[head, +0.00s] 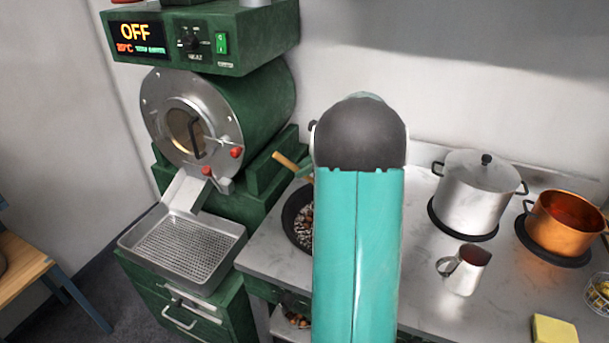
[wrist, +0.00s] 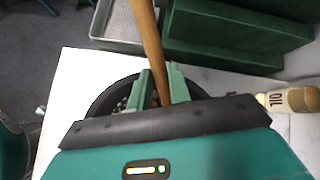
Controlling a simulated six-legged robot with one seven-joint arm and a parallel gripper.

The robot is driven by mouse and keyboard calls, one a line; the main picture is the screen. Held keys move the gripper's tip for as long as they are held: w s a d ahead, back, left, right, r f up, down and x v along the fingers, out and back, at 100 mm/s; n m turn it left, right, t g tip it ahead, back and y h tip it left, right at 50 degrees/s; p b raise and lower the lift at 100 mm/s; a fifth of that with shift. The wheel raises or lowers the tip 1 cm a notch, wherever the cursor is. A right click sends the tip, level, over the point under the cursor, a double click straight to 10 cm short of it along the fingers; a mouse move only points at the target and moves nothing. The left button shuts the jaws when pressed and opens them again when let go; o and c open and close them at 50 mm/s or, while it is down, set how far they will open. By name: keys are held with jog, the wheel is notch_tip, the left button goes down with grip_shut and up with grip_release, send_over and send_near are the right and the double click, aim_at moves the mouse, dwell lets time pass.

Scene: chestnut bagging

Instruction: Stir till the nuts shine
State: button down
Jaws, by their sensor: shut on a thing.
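The dark pan (head: 288,222) stands on the counter at the centre in the head view, with brown nuts among pale bits (head: 306,226) in it. My teal arm hides most of the pan. In the wrist view the pan (wrist: 100,106) lies beneath my gripper (wrist: 161,84), and a few of its contents show. My gripper is shut on a wooden handle (wrist: 148,40), which slants up between the fingers. The handle's upper end (head: 285,160) also shows left of my arm in the head view. Its lower end is hidden.
A green roaster (head: 265,105) reading OFF stands left, with a perforated metal tray (head: 180,250) below its chute. A lidded steel pot (head: 478,195), a copper pot (head: 565,225), a metal pitcher (head: 466,270) and a yellow block (head: 553,330) are right. A labelled bottle (wrist: 290,99) lies near the pan.

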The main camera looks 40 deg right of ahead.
jog(key=shift+r, duration=3.8)
